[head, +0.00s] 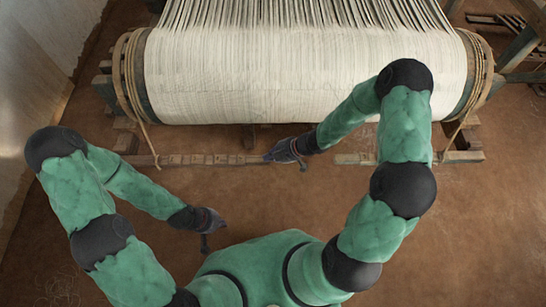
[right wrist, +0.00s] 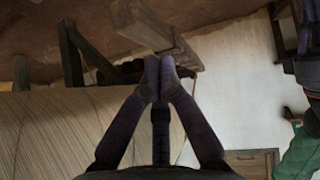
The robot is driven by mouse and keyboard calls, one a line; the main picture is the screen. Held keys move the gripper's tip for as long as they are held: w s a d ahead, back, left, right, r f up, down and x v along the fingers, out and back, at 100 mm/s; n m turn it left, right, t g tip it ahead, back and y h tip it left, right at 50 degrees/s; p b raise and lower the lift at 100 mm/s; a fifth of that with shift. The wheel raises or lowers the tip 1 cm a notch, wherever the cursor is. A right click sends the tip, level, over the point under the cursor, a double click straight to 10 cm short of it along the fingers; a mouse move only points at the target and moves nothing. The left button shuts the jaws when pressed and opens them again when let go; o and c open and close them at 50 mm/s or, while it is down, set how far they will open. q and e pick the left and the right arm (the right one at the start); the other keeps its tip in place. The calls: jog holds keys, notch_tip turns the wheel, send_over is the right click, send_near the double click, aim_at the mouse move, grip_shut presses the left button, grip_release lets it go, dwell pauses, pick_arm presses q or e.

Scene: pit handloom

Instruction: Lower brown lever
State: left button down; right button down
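A long brown wooden bar (head: 215,160) runs across the front of the loom, low down in the head view. I cannot tell for sure whether it is the brown lever. My right gripper (head: 270,158) is at this bar and covers part of it. In the right wrist view, its fingertips (right wrist: 160,72) are together, with nothing visible between them. A brown wooden beam (right wrist: 148,24) lies just beyond the tips; I cannot tell whether they touch it. My left gripper (head: 206,240) hangs low over the floor, away from the bar; its fingers are too small to read.
The loom's roll of pale warp threads (head: 300,75) fills the top middle. A coil of rope (head: 130,70) wraps its left end, with another rope coil (head: 478,75) on the right. The brown floor (head: 480,230) is clear at the right front. A wall stands at the left.

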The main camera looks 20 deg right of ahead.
jog(key=p+v, duration=0.5)
jog(key=v, duration=0.5)
jog(key=shift+d+r, duration=0.2)
jog(key=shift+r, duration=0.15)
jog(key=shift+a, duration=0.1)
jog(key=s+a+f+m+h, duration=0.1)
jog(key=s+a+f+m, duration=0.2)
jog(key=a+f+m, duration=0.5)
jog(key=s+a+f+m+g+h, duration=0.1)
jog(key=s+f+m+g+h, duration=0.1)
jog(key=s+m, duration=0.8)
jog(key=shift+s+a+g+h, duration=0.25)
jog(key=shift+g+h, duration=0.15)
jog(key=shift+g, duration=0.5)
